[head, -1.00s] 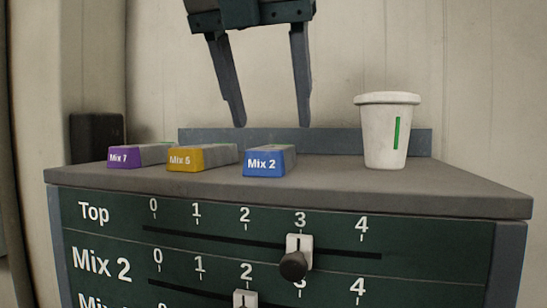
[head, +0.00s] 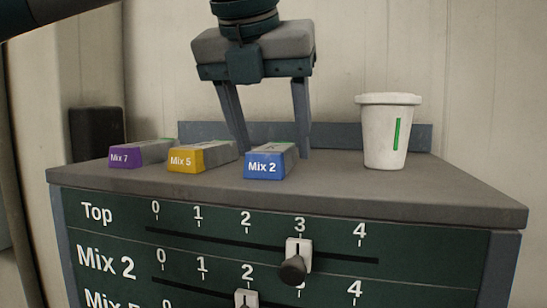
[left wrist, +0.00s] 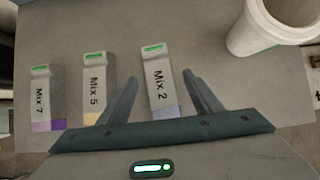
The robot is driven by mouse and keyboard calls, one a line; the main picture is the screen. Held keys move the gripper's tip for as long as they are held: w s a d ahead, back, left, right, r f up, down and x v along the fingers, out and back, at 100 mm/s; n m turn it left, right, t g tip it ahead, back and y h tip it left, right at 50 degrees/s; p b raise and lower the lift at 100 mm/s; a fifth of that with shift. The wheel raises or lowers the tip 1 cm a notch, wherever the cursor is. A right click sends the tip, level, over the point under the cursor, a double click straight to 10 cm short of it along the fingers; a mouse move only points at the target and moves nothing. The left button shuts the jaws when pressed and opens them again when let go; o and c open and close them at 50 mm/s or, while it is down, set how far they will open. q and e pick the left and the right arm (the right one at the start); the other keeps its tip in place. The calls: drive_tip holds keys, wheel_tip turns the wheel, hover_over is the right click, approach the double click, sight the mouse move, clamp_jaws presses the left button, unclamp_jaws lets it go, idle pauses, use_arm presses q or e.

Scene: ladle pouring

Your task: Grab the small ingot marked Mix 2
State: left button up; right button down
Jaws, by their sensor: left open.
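The small ingot marked Mix 2 (head: 266,163) has a blue front end and lies on the grey cabinet top. In the left wrist view its grey top with the Mix 2 label (left wrist: 158,84) faces the camera. My left gripper (head: 272,154) is open and points down over the cabinet top, with its fingers behind the blue end. In the left wrist view the left gripper (left wrist: 160,78) has one finger on each side of the ingot, apart from it. My right gripper is not in view.
A yellow-ended Mix 5 ingot (head: 187,161) and a purple-ended Mix 7 ingot (head: 126,156) lie to the left. A white cup (head: 386,135) with a green stripe stands to the right. A low ledge (head: 350,137) runs along the back. Sliders (head: 298,252) are on the front panel.

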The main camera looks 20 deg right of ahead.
sight(272, 148)
use_arm(q)
clamp_jaws()
drive_tip(key=shift+r, duration=0.2)
wheel_tip(272, 148, up, 10)
drive_tip(key=b, duration=0.1)
drive_tip(key=shift+f, duration=0.15)
idle(0.5)
idle(0.4)
